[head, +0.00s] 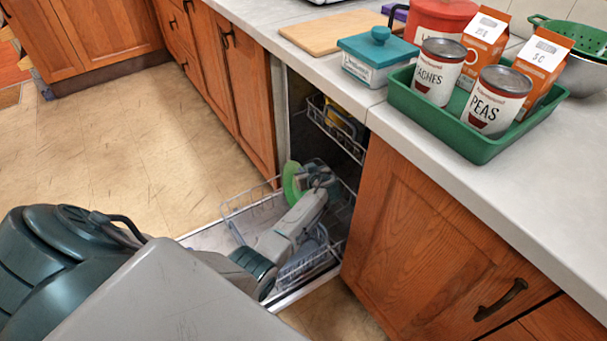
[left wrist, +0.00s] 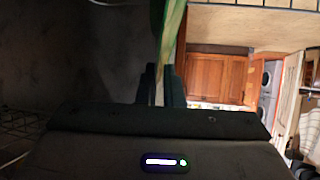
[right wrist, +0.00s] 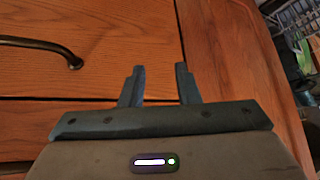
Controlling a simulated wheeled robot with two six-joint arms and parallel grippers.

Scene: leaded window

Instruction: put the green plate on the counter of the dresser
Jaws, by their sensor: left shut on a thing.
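The green plate (head: 291,181) stands on edge above the pulled-out lower rack of the dishwasher in the head view. My left gripper (head: 312,178) is shut on it; in the left wrist view the plate (left wrist: 174,40) shows edge-on between the fingers (left wrist: 166,85). My right gripper (right wrist: 158,84) is open and empty in front of wooden cabinet fronts, and is not seen in the head view. Something green, likely the plate (right wrist: 303,56), shows at the right of the right wrist view. I cannot make out the dresser for certain in any view.
The dishwasher's lower rack (head: 240,208) is out; its upper rack (head: 335,130) is above. The grey counter (head: 540,190) holds a green tray (head: 478,145) with cans and cartons, a teal-lidded box (head: 376,58) and a cutting board (head: 325,33). Floor at left is clear.

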